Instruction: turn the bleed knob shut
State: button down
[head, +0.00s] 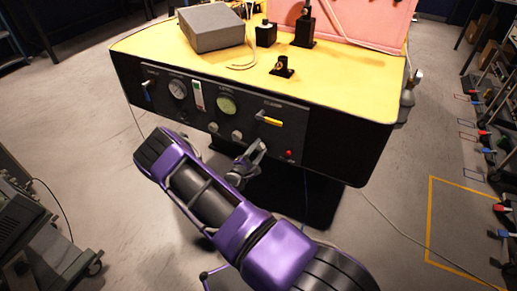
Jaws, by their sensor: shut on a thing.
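The control panel (185,100) is on the dark front face of a yellow-topped bench. A row of small pale knobs runs along its lower part, with one knob (213,127) and another knob (237,135) in plain view. My gripper (257,148) is at the panel's lower edge, right of these two knobs, and is shut on what appears to be the bleed knob. The fingers mostly hide that knob, so its turn position cannot be seen. The panel's labels are too small to read.
A yellow-handled lever (268,119) sits just above my gripper, and a red button (289,153) is to its right. A grey box (211,27) stands on the bench.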

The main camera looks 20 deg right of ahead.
jog(key=m, duration=0.6)
jog(key=shift+f+m, duration=0.15)
jog(key=shift+m, duration=0.25)
dwell(0.4)
jog(key=c, duration=0.5)
grip_release()
jog(key=p+v, duration=0.1)
jog(key=v, duration=1.6)
jog(key=shift+s+a, duration=0.15)
jog(key=shift+s, duration=0.05)
